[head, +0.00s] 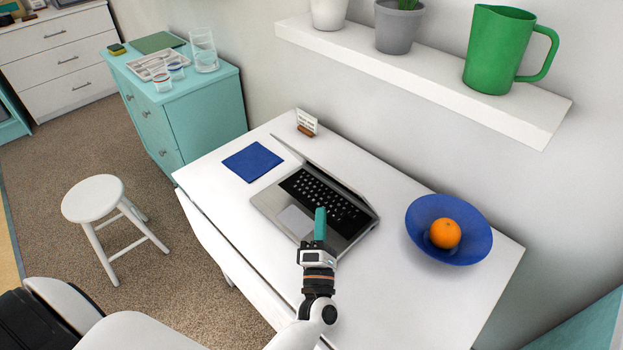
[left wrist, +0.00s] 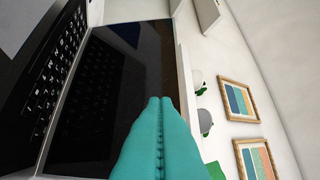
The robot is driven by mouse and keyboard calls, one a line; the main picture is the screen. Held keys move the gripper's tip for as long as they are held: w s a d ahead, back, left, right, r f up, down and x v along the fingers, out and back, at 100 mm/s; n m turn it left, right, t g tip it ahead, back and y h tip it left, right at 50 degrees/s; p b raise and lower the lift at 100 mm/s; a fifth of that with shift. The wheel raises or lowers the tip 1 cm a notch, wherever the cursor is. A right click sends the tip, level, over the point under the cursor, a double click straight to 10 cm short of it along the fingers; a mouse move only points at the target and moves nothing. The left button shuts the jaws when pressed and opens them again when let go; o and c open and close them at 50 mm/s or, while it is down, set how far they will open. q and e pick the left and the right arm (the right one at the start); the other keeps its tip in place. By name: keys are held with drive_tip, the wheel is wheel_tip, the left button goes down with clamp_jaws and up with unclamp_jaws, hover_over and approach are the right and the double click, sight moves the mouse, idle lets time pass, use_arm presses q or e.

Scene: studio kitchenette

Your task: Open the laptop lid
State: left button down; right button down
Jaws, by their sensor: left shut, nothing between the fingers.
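The grey laptop (head: 296,220) sits on the white table with its black keyboard (head: 325,198) uncovered. Its lid is raised and shows as a narrow, foreshortened strip along the wall side in the head view. In the left wrist view the dark screen (left wrist: 125,75) stands at an angle to the keyboard (left wrist: 62,65) and reflects it. My left gripper (head: 320,212) has teal fingers, shut and empty, over the right part of the laptop. In the left wrist view its fingertips (left wrist: 161,101) overlap the screen near the lid's outer edge; I cannot tell whether they touch. My right gripper is not in view.
A blue bowl (head: 420,228) with an orange (head: 445,233) stands right of the laptop. A blue cloth (head: 252,161) and a small card stand (head: 306,122) are left and behind. A shelf (head: 430,80) with a green pitcher (head: 495,50) overhangs the back. The table's front right is clear.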

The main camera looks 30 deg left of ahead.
use_arm(q)
drive_tip(key=a+n+y, duration=0.1)
drive_tip(key=n+y, duration=0.1)
drive_tip(key=y, duration=0.1)
drive_tip(key=g+p, duration=0.1)
drive_tip(key=p, duration=0.2)
approach(310, 163)
drive_tip(key=shift+n, duration=0.3)
drive_tip(key=x, duration=0.4)
drive_tip(key=shift+w+a+r, duration=0.15)
drive_tip(key=shift+w+r, duration=0.05)
drive_tip(key=shift+w, duration=0.05)
drive_tip(key=shift+w+a+r, duration=0.15)
drive_tip(key=shift+w+a, duration=0.15)
drive_tip(key=shift+w, duration=0.2)
